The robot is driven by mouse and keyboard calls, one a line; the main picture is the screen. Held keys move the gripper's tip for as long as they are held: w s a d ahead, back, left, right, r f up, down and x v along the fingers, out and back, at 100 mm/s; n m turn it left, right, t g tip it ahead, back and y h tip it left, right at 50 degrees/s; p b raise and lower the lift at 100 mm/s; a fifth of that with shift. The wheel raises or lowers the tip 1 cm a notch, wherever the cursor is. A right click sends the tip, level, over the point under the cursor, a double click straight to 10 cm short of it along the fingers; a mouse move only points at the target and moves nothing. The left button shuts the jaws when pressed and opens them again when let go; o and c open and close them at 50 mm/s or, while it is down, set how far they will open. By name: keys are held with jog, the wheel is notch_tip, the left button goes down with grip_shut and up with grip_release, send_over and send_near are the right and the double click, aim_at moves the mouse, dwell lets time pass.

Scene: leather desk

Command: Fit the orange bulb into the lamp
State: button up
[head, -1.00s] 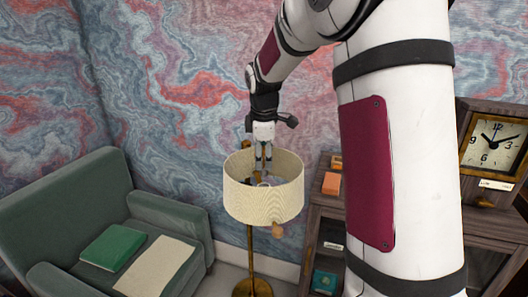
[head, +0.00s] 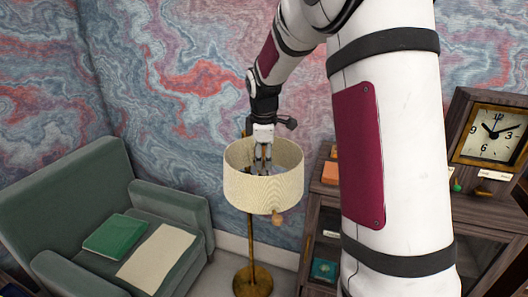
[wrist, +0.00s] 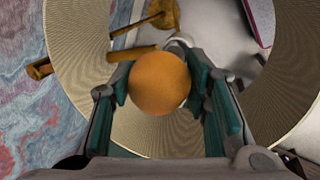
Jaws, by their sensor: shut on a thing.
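The floor lamp has a cream drum shade (head: 264,190) and a brass stand; the shade's inside also shows in the wrist view (wrist: 165,130). My gripper (head: 263,163) points down into the shade's open top. In the wrist view the orange bulb (wrist: 160,82) sits between the two teal-padded fingers of my gripper (wrist: 162,95), which are shut on it. A brass-coloured arm and a pale ring-like part (wrist: 180,42) show just beyond the bulb. The bulb hides what lies directly under it, so I cannot tell whether it touches the socket.
A green armchair (head: 60,205) with a green book (head: 115,237) and a cream cloth or paper (head: 157,258) stands left of the lamp. A dark wooden cabinet (head: 328,205) with a clock (head: 492,132) stands to the right. The patterned wall is close behind the lamp.

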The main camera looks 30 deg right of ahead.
jog(key=shift+f, duration=1.1)
jog(key=shift+f, duration=0.1)
jog(key=o, duration=1.2)
jog(key=shift+r+p, duration=0.65)
jog(key=shift+r, duration=3.8)
